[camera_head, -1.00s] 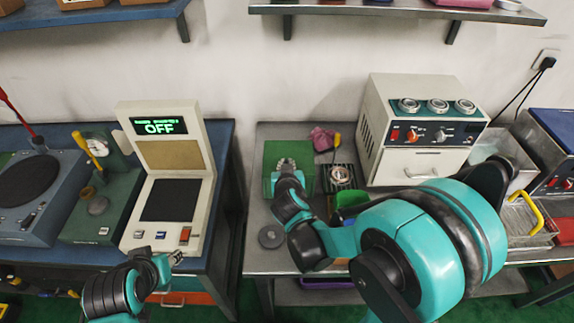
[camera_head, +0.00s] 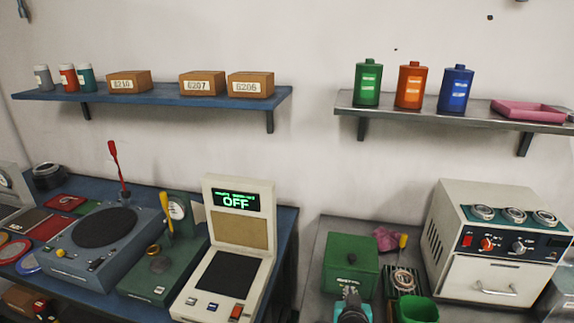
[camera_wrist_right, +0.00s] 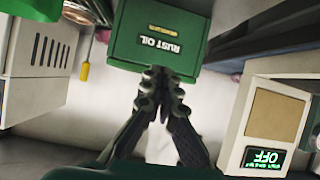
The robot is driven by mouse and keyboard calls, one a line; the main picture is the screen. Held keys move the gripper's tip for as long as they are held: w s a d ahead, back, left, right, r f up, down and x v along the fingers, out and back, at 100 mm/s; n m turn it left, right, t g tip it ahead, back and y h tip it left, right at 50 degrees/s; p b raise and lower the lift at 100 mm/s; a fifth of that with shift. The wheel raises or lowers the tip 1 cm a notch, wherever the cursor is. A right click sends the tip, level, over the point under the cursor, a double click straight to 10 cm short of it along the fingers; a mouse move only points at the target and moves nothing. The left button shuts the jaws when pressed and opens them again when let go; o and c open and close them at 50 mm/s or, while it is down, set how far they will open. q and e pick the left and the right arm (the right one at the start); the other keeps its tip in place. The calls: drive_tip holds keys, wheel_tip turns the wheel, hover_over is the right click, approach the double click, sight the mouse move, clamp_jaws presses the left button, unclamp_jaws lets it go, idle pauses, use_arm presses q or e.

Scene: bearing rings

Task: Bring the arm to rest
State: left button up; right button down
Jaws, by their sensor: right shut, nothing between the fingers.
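My right gripper (camera_head: 351,294) shows at the bottom edge of the head view, in front of the green box (camera_head: 350,262). Most of the right arm is below the picture. In the right wrist view my gripper's fingers (camera_wrist_right: 163,80) are together with nothing between them. Their tips lie over the near edge of the green box marked RUST OIL (camera_wrist_right: 158,30); whether they touch it I cannot tell. My left gripper is out of view.
A white oven-like unit (camera_head: 500,240) stands right of the green box, with a green cup (camera_head: 417,310) and a bearing ring fixture (camera_head: 403,281) between. A tester reading OFF (camera_head: 240,225) stands left. Shelves (camera_head: 200,95) hang above with boxes and bottles.

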drive_tip(key=s+a+r+n+g+y, duration=0.1)
drive_tip(key=s+g, duration=0.1)
drive_tip(key=s, duration=0.7)
drive_tip(key=s+r+n+g+y, duration=0.1)
drive_tip(key=s+g+y, duration=0.1)
drive_tip(key=s, duration=0.8)
drive_tip(key=shift+a+r+g, duration=0.2)
drive_tip(key=shift+a+g, duration=0.15)
drive_tip(key=shift+g, duration=0.15)
